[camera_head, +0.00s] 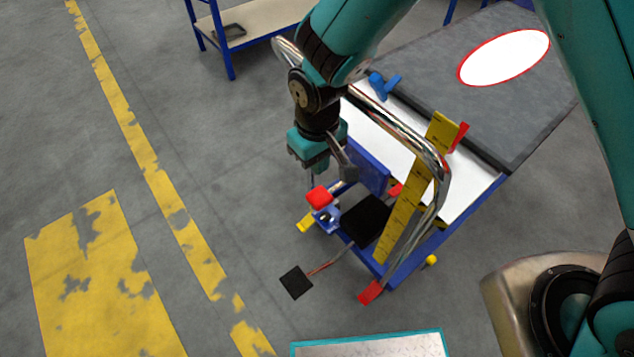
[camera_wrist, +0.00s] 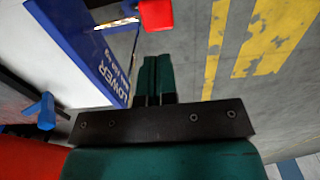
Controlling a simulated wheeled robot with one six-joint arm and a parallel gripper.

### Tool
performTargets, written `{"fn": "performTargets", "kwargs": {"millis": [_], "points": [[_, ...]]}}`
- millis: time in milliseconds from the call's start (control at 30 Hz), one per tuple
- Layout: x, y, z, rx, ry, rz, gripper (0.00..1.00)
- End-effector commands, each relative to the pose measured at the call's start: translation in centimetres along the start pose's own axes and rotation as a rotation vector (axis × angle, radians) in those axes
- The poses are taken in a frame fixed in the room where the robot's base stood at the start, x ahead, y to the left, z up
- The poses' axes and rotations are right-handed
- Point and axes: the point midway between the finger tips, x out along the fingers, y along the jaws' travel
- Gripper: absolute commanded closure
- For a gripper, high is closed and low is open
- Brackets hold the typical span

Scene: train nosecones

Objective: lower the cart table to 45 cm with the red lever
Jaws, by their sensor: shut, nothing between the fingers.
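The cart table (camera_head: 445,190) has a white top with a blue frame and a bent chrome handle (camera_head: 400,128). The red lever's knob (camera_head: 319,197) sits low at the cart's near end, and it also shows at the top of the wrist view (camera_wrist: 155,14). A blue plate marked LOWER (camera_wrist: 98,55) is left of the knob in the wrist view. My gripper (camera_head: 312,178) is above the red knob in the head view, apart from it in the wrist view. Its teal fingers (camera_wrist: 158,72) are together and empty. A yellow scale (camera_head: 410,195) with a red pointer (camera_head: 458,137) stands at the cart; its numbers are unreadable.
A dark mat (camera_head: 420,75) with a white oval covers part of the cart. A blue knob (camera_head: 384,86) is beside it. A black pedal (camera_head: 295,282) sticks out near the floor. A blue-legged shelf (camera_head: 260,18) stands behind. Floor at left is clear.

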Motion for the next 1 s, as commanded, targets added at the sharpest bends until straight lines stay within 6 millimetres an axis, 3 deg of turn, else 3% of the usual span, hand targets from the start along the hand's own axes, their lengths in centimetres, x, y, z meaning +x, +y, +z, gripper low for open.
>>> {"fn": "performTargets", "kwargs": {"millis": [333, 700, 1000], "points": [[0.9, -0.1, 0.1, -0.002, -0.004, -0.001, 1.0], [7.3, -0.2, 0.1, -0.003, -0.005, -0.001, 1.0], [9.9, -0.2, 0.0, -0.003, -0.002, -0.001, 1.0]]}}
